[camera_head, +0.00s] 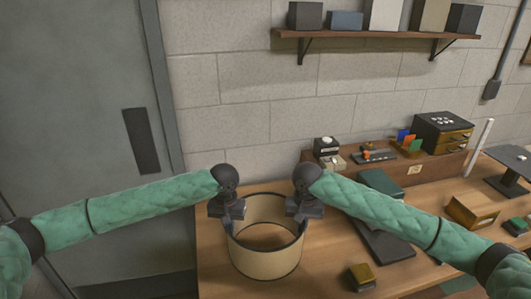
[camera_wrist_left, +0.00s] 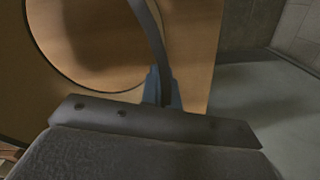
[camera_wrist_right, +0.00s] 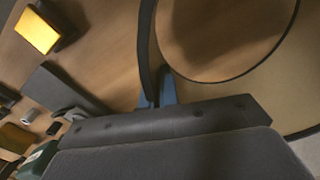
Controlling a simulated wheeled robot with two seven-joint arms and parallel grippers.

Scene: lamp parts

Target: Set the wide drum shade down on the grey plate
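The wide drum shade (camera_head: 265,262), cream with dark rims, is upright at the left part of the wooden table, open at the top. My left gripper (camera_head: 228,211) is at its left rim, and my right gripper (camera_head: 302,211) is at its right rim. In the left wrist view the rim runs between the blue fingertips (camera_wrist_left: 162,88); in the right wrist view it runs between the others (camera_wrist_right: 157,90). Both look shut on the wall. I cannot tell whether the shade touches the table. A flat dark grey plate (camera_head: 388,243) lies right of the shade.
A small yellow-and-dark block (camera_head: 361,276) lies right of the shade. Behind are an organiser (camera_head: 440,133) and a green box (camera_head: 380,182). A brass box (camera_head: 471,212) and a dark stand (camera_head: 510,172) are at right. A grey door (camera_head: 90,120) is left.

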